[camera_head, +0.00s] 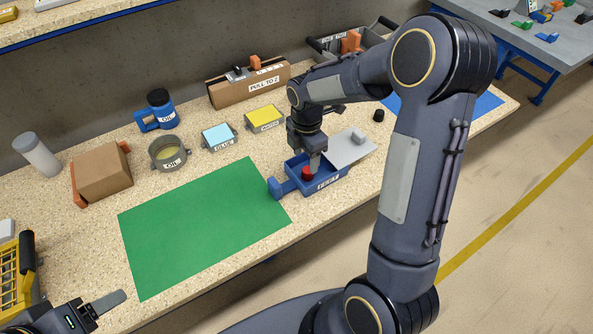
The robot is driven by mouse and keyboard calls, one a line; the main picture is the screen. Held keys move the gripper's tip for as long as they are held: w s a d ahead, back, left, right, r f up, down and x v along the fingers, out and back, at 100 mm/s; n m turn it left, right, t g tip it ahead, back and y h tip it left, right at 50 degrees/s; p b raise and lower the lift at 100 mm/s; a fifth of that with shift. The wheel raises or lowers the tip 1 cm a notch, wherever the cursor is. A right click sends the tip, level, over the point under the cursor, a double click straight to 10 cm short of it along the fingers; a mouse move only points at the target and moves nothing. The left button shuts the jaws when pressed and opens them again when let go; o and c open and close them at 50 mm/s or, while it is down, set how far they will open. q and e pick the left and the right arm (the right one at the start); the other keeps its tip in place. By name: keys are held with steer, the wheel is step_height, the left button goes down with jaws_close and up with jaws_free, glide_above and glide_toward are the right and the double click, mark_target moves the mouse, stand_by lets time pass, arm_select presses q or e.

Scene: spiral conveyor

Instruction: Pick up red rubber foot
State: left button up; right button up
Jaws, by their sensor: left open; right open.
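A small red rubber foot (307,173) lies in a blue tray (328,183) with a white label, just right of the green mat. My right gripper (315,160) points down over this tray, its fingers close to the red foot. The picture does not show clearly whether the fingers touch the foot, and the gripper hides part of the tray. My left gripper (108,303) is at the bottom left, near the table's front edge, open and away from the red foot.
A green mat (200,225) lies empty on the table. A yellow crate (17,275) is far left.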

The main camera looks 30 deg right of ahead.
mark_target(308, 169)
steer(key=f, duration=0.6)
steer(key=shift+d+f, duration=0.25)
steer(key=shift+d, duration=0.1)
steer(key=shift+s, duration=0.1)
steer(key=shift+c, duration=0.2)
steer(key=c, duration=1)
